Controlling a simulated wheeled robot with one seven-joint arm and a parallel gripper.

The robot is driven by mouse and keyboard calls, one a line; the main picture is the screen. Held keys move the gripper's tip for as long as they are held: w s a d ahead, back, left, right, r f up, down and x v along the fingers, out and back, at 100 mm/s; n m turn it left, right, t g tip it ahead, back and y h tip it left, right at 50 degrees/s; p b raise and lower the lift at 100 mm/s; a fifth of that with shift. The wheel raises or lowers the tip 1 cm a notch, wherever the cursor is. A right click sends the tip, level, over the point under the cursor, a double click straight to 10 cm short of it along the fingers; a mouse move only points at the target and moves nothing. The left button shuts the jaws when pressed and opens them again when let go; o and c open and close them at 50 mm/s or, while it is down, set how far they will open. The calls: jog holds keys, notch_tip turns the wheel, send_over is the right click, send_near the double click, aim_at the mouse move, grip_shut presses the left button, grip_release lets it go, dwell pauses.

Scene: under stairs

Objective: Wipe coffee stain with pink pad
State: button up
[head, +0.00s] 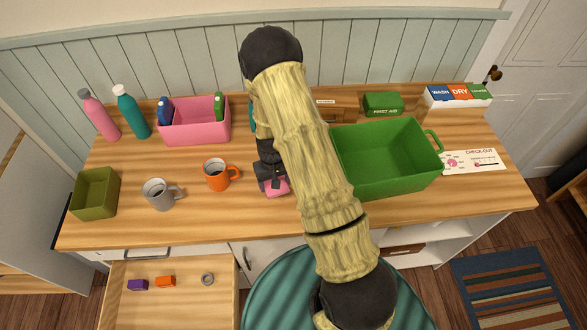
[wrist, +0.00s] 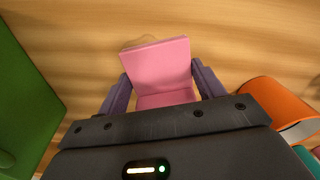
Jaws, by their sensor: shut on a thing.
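The pink pad (wrist: 157,66) is held between the purple fingers of my gripper (wrist: 158,80), low over the wooden counter. In the head view, the pad (head: 278,188) shows at the end of my gripper (head: 271,182), right of the orange mug. A faint pale-brown outline, apparently the coffee stain (wrist: 128,43), shows at the pad's far edge in the wrist view. The pad hides the rest of it. I cannot tell whether the pad touches the counter.
An orange mug (head: 217,176) and a grey mug (head: 159,195) stand left of my gripper. A green crate (head: 385,180) stands close on the right. A pink bin (head: 195,132) is behind the mugs. An open drawer (head: 170,310) juts out below the counter's front left.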

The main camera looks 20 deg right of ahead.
jog(key=d+r+m+p, duration=0.2)
jog(key=d+r+m, duration=0.2)
jog(key=m, duration=0.3)
jog(key=shift+s+d+r+m, duration=0.15)
jog(key=shift+s+d+m, duration=0.2)
jog(key=shift+d, duration=0.45)
